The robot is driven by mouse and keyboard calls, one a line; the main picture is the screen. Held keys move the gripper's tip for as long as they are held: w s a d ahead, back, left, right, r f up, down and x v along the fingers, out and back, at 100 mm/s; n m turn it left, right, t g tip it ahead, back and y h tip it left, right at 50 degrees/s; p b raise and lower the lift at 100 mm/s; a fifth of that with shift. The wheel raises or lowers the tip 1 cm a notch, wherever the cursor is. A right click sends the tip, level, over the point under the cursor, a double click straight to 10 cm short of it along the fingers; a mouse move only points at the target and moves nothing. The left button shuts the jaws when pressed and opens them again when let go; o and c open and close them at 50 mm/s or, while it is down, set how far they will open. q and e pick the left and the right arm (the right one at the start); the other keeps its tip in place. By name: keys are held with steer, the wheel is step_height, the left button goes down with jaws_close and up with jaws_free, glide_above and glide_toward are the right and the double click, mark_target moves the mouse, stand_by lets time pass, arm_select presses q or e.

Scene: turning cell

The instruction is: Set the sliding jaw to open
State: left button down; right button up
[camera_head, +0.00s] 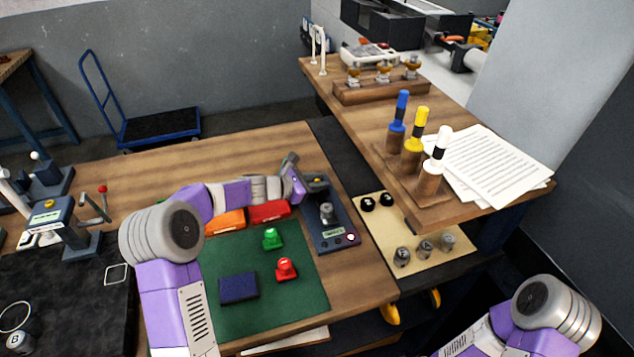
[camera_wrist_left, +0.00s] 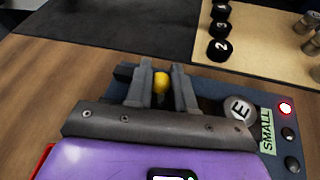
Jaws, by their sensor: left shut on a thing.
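The dark blue jaw fixture (camera_head: 335,228) stands at the right end of the wooden table, beside the green mat. It carries a grey cylinder (camera_head: 327,213), a small display label and a row of buttons. In the left wrist view the cylinder (camera_wrist_left: 238,110) shows an E on its top, beside a label (camera_wrist_left: 267,131) reading SMALL and a lit red button (camera_wrist_left: 285,108). My left gripper (camera_head: 312,183) is at the far end of the fixture. In the left wrist view its fingers (camera_wrist_left: 160,88) are shut on a yellow knob (camera_wrist_left: 162,81). The sliding jaw itself is mostly hidden. My right gripper is out of view.
The green mat (camera_head: 225,272) holds a green part (camera_head: 272,238), a red part (camera_head: 286,269) and a dark blue block (camera_head: 238,288). Orange and red trays (camera_head: 268,212) lie under my left arm. A tan board (camera_head: 425,222) with black pucks and grey cylinders lies right of the fixture.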

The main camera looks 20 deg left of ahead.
arm_select(q)
steer(key=shift+w+a+r+p, duration=0.2)
steer(key=shift+w+a+p, duration=0.45)
steer(key=shift+w+p, duration=0.45)
steer(key=shift+w+a+f+p, duration=0.1)
steer(key=shift+w+a+p, duration=0.25)
steer(key=shift+p, duration=0.1)
steer(key=c, duration=1.4)
jaws_free()
steer(key=o, duration=0.4)
steer(key=shift+f, duration=0.1)
